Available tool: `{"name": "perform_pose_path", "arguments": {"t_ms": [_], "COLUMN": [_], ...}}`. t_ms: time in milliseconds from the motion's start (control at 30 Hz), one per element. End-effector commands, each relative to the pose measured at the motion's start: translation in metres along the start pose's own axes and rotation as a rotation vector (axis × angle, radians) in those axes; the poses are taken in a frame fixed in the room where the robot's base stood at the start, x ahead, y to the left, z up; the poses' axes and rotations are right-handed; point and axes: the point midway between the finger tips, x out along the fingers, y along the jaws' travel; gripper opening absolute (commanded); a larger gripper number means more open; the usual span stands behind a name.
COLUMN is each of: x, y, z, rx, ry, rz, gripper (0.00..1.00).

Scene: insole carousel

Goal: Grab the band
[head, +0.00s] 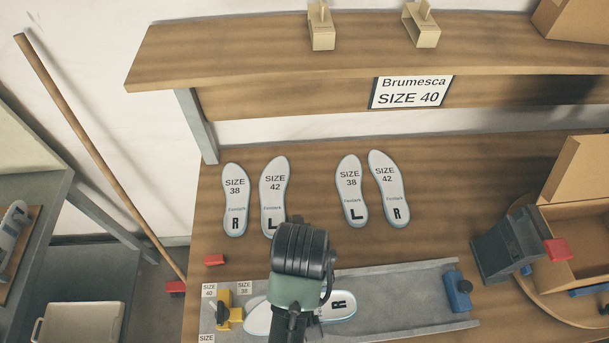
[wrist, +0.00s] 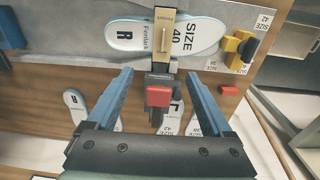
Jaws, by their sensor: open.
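A tan band (wrist: 165,22) lies across the middle of a white insole (wrist: 197,36) marked SIZE 40 and R in the wrist view. Its lower end meets a dark upright piece with a red block (wrist: 159,96). My gripper (wrist: 159,76) is open and empty, its two blue fingers apart on either side of the dark piece, with the band beyond the tips. In the head view my arm hides the band and the insole's middle; the insole's R end (head: 338,305) shows to the right of it.
The insole lies in a grey tray (head: 400,283) with a yellow clamp (head: 223,309) at left and a blue block (head: 458,291) at right. Several insoles lie behind it. A cardboard box (head: 580,226) and grey device (head: 506,244) stand at right. A shelf (head: 270,62) runs along the back.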

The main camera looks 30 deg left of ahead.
Motion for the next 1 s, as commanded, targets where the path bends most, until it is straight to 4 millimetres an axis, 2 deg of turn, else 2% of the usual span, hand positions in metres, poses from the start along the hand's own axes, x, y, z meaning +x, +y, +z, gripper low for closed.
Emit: {"name": "perform_pose_path", "arguments": {"t_ms": [100,433,767,1000], "x": [0.009,0.067,0.091,0.121], "y": [-0.006,-0.007,-0.006,-0.006], "z": [0.015,0.018,0.019,0.02], "rx": [-0.014,-0.013,-0.012,-0.012], "ry": [-0.059,-0.058,-0.056,-0.054], "rz": [-0.016,-0.016,-0.015,-0.015], "gripper": [0.85,0.85,0.85,0.85]}}
